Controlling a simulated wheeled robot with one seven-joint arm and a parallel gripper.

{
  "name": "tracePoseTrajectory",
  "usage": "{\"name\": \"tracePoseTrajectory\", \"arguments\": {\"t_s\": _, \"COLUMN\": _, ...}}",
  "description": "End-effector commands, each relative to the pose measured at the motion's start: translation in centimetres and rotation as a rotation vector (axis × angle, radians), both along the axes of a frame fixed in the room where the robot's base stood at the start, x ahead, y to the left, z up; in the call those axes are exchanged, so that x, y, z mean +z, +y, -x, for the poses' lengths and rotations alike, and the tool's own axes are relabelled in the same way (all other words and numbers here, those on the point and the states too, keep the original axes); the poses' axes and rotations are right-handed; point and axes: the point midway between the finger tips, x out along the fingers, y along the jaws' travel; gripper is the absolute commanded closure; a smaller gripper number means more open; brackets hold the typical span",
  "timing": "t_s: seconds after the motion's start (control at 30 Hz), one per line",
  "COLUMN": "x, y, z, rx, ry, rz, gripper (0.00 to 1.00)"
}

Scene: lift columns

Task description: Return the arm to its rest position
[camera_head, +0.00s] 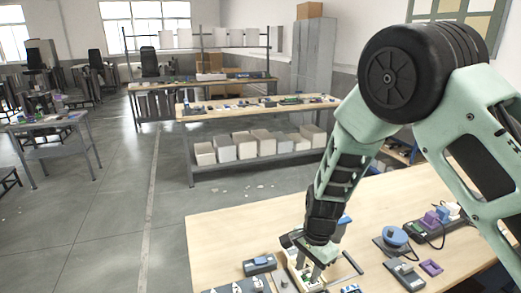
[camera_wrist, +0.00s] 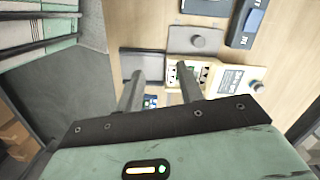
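My arm reaches down from the right in the head view, with my gripper (camera_head: 309,272) low over the front wooden table (camera_head: 230,229). The wrist view shows my gripper (camera_wrist: 160,72) with its two grey fingers apart and nothing visible between them. A cream device with dark sockets and a label (camera_wrist: 228,78) lies just right of and beneath the fingertips. It also shows partly behind the fingers in the head view. I cannot tell whether the fingers touch it.
Around my gripper lie a dark device with a blue part (camera_head: 259,265), a round blue-topped device (camera_head: 395,237), a purple frame (camera_head: 431,267) and a grey plate with a knob (camera_wrist: 195,40). Another table (camera_head: 262,108) with boxes beneath stands behind. The floor at left (camera_head: 110,225) is clear.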

Motion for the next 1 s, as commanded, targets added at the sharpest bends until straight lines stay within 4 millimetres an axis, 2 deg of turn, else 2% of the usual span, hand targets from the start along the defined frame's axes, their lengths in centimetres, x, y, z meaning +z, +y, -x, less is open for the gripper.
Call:
{"name": "tracePoseTrajectory", "arguments": {"t_s": 0.1, "x": 3.2, "y": 2.4, "z": 3.9, "rx": 0.251, "ry": -0.009, "rz": -0.076, "gripper": 0.63}}
{"name": "tracePoseTrajectory", "arguments": {"t_s": 0.3, "x": 8.1, "y": 4.0, "z": 11.5, "rx": 0.712, "ry": -0.056, "rz": -0.140, "gripper": 0.63}}
{"name": "tracePoseTrajectory", "arguments": {"t_s": 0.43, "x": 10.1, "y": 3.4, "z": 16.7, "rx": 1.021, "ry": -0.098, "rz": -0.137, "gripper": 0.63}}
{"name": "tracePoseTrajectory", "arguments": {"t_s": 0.6, "x": 11.0, "y": 1.5, "z": 22.3, "rx": 1.379, "ry": -0.142, "rz": -0.082, "gripper": 0.63}}
{"name": "tracePoseTrajectory", "arguments": {"t_s": 0.7, "x": 11.0, "y": 0.3, "z": 24.4, "rx": 1.522, "ry": -0.151, "rz": -0.042, "gripper": 0.63}}
{"name": "tracePoseTrajectory", "arguments": {"t_s": 0.8, "x": 11.0, "y": -0.5, "z": 25.5, "rx": 1.608, "ry": -0.155, "rz": -0.015, "gripper": 0.63}}
{"name": "tracePoseTrajectory", "arguments": {"t_s": 1.0, "x": 11.1, "y": -0.9, "z": 26.0, "rx": 1.650, "ry": -0.154, "rz": -0.002, "gripper": 0.63}}
